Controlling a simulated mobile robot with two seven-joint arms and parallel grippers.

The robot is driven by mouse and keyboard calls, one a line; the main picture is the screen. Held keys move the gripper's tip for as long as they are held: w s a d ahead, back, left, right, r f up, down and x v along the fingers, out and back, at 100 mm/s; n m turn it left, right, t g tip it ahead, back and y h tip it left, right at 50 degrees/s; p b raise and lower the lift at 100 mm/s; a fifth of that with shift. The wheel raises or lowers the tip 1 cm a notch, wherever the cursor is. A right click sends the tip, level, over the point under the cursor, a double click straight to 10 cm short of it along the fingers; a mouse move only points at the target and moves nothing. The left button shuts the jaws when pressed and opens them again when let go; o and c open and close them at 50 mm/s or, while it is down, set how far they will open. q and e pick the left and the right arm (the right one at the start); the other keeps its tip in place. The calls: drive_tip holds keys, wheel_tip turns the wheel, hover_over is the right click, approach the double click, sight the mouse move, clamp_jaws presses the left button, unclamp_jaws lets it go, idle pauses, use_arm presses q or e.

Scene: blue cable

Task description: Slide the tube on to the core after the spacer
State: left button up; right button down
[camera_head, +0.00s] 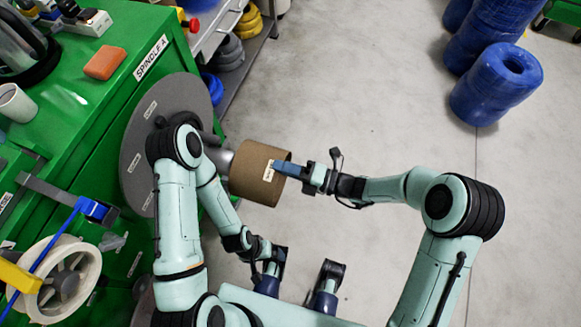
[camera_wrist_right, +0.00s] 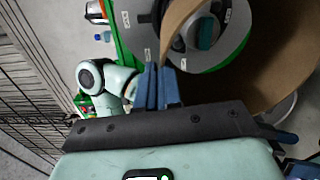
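The brown cardboard tube (camera_head: 250,174) is held roughly level in front of the grey labelled disc (camera_head: 136,150) of the spindle. A grey core part (camera_head: 221,158) shows between disc and tube; whether it enters the tube is unclear. I cannot pick out the spacer for sure. My right gripper (camera_head: 284,168) is at the tube's near rim with its blue fingers close together on the wall. The right wrist view shows these fingers (camera_wrist_right: 160,84) at the tube's curved wall (camera_wrist_right: 262,62). My left gripper (camera_head: 268,256) hangs low, away from the tube; its fingers are unclear.
The green cabinet (camera_head: 110,75) marked "SPINDLE A" stands at left, with an orange block (camera_head: 105,62) on top. Blue rolls (camera_head: 495,85) stand at upper right. Grey floor between is clear.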

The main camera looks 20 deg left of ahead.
sight(242, 155)
drive_tip(key=shift+w+a, duration=0.15)
drive_tip(key=shift+a, duration=5.65)
use_arm(q)
drive_tip(key=shift+w+a+f+t+b, duration=0.25)
drive_tip(key=shift+w+f+t+b, duration=0.05)
drive_tip(key=shift+w+f+b, duration=0.3)
use_arm(e)
drive_tip(key=shift+w+a, duration=0.1)
drive_tip(key=shift+a, duration=2.6)
use_arm(q)
drive_tip(key=shift+w+r, duration=0.1)
drive_tip(key=shift+r, duration=0.05)
drive_tip(key=shift+f, duration=0.2)
use_arm(e)
drive_tip(key=shift+a, duration=1.15)
drive_tip(key=shift+a+r, duration=0.1)
use_arm(q)
drive_tip(key=shift+f, duration=0.2)
use_arm(e)
drive_tip(key=shift+f, duration=0.6)
drive_tip(key=c, duration=1.2)
unclamp_jaws()
drive_tip(key=shift+a, duration=0.1)
drive_tip(key=shift+c, duration=0.2)
